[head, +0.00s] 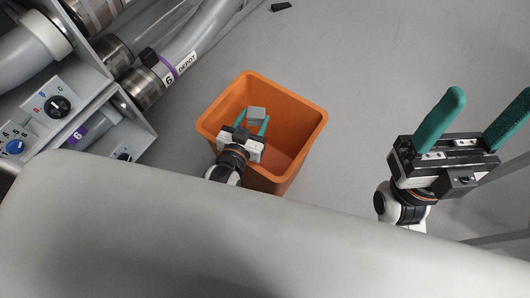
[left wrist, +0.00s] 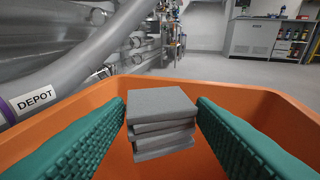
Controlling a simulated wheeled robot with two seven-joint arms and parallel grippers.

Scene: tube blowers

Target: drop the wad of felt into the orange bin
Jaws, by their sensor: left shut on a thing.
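The wad of felt (head: 256,113) is a grey stack of square layers. In the left wrist view the felt (left wrist: 161,118) sits between the two teal fingers of my left gripper (left wrist: 161,112). My left gripper (head: 256,122) is shut on it and holds it over the opening of the orange bin (head: 304,130), inside the rim as seen from the head. The bin's far rim (left wrist: 250,92) shows behind the felt in the left wrist view. My right gripper (head: 485,110) is open and empty, to the right of the bin.
Large grey pipes, one labelled DEPOT (head: 187,63), and panels with knobs (head: 58,106) stand left of the bin. A small dark piece (head: 281,6) lies on the floor at the top. The grey floor (head: 400,50) right of the bin is mostly clear.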

